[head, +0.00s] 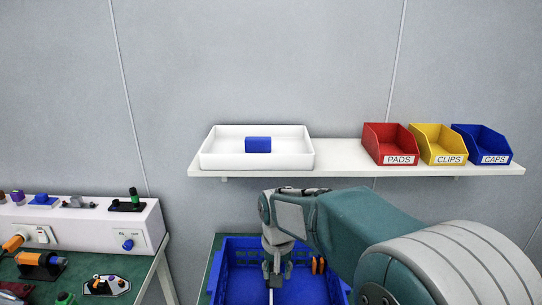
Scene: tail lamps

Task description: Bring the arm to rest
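My arm reaches in from the right side of the head view. My gripper (271,280) points down over the blue crate (232,242). Its fingertips are small and seen against the blue crate, so I cannot tell whether they are open or shut. A thin pale strip shows just below the fingertips; I cannot tell what it is. My forearm hides the right part of the crate. An orange and dark piece (318,265) shows right of the gripper, partly behind my arm.
A white shelf (345,152) on the wall holds a white tray (210,158) with a blue block (258,145) in it, and red (391,146), yellow (438,146) and blue (483,146) bins. A green bench (70,278) with fixtures and a white console (90,225) stands left.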

